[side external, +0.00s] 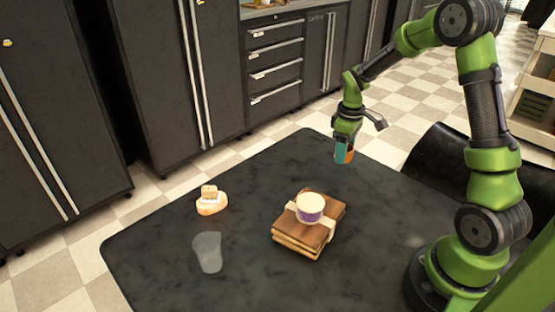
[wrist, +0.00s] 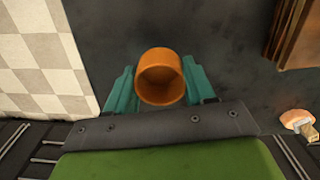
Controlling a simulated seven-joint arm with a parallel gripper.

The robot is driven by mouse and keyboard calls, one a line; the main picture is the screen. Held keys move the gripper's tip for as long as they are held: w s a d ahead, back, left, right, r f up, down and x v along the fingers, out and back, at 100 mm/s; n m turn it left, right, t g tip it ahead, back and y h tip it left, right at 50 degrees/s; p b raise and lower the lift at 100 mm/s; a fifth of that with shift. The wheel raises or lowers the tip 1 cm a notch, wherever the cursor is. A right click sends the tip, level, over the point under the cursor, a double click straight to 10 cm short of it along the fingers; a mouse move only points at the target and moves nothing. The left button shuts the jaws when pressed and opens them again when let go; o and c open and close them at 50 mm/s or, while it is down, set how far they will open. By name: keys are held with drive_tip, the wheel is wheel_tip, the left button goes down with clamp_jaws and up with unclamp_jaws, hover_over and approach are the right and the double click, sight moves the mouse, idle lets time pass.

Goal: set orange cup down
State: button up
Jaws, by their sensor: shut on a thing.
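The orange cup (wrist: 160,77) sits between the teal fingers of my gripper (wrist: 160,88) in the wrist view, its open mouth facing the camera. My gripper is shut on it. In the side view my gripper (side external: 343,152) is near the far right edge of the dark table (side external: 165,252), with the orange cup (side external: 349,155) partly hidden by a teal finger. The cup appears to be above the tabletop, but its exact height is hard to tell.
A wooden stack (side external: 290,236) holds a white and purple tub (side external: 310,208). A soap dish with a block (side external: 211,201) and a translucent cup (side external: 208,252) stand to the left. Tabletop between the gripper and the stack is clear. Dark cabinets (side external: 160,80) stand behind.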

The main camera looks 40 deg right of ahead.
hover_over(317, 146)
drive_tip(key=shift+s+f, duration=0.1)
drive_tip(key=shift+f, duration=2.3)
drive_tip(key=shift+f, duration=0.15)
drive_tip(key=o, duration=1)
